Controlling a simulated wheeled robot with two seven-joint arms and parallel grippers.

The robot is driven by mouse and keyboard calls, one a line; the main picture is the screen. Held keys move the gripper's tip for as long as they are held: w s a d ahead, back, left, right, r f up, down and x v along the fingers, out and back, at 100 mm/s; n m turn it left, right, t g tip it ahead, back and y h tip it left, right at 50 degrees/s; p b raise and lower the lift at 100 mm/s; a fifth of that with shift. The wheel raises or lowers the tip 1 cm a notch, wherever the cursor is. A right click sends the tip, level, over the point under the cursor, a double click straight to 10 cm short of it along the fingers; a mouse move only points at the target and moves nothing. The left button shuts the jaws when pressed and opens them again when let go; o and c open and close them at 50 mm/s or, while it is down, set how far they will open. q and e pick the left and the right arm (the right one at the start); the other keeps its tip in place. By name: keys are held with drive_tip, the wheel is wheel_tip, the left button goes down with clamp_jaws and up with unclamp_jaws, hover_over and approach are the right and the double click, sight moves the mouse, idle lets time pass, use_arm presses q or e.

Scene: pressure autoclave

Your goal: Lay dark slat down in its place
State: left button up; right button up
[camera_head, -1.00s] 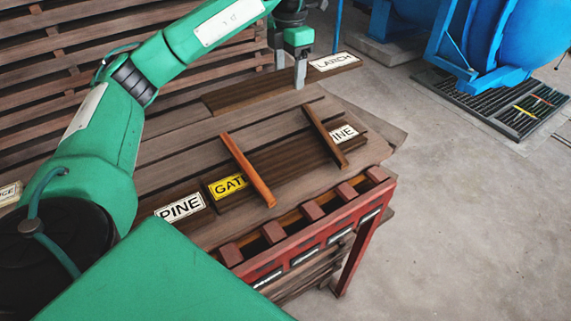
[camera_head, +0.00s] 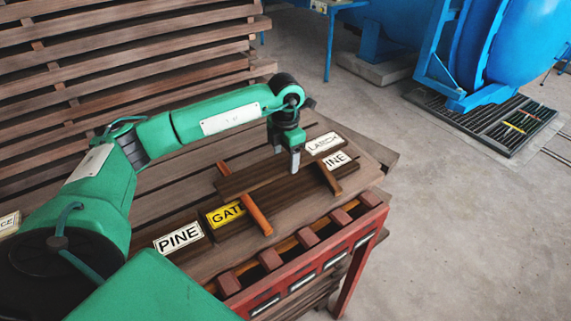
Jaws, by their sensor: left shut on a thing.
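The dark slat (camera_head: 265,182) has a white LARCH label (camera_head: 323,143) at its right end. The slat lies across two thin brown cross sticks, the left one (camera_head: 257,214) and the right one (camera_head: 331,180), covering part of each. I cannot tell whether it touches them. Below it are a board with a yellow GATE label (camera_head: 224,214) and labels reading PINE (camera_head: 178,237) and partly hidden INE (camera_head: 336,160). My right gripper is not in view.
A red slotted rack (camera_head: 345,254) runs along the table's front edge. Stacked wooden slats (camera_head: 120,50) rise behind at the left. The floor between is clear.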

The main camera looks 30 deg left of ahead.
sight(285, 160)
use_arm(q)
drive_tip(key=shift+f, duration=0.55)
wheel_tip(285, 160, down, 3)
drive_tip(key=shift+f+p, duration=0.1)
drive_tip(key=shift+p, duration=0.6)
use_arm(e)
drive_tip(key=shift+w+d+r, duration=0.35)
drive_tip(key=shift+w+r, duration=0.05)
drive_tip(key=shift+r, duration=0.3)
use_arm(q)
drive_tip(key=shift+f, duration=0.1)
drive_tip(key=shift+f+b, duration=0.3)
drive_tip(key=shift+b, duration=0.15)
drive_tip(key=shift+f+b, duration=0.3)
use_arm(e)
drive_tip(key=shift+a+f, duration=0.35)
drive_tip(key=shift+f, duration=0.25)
use_arm(q)
drive_tip(key=o, duration=1.3)
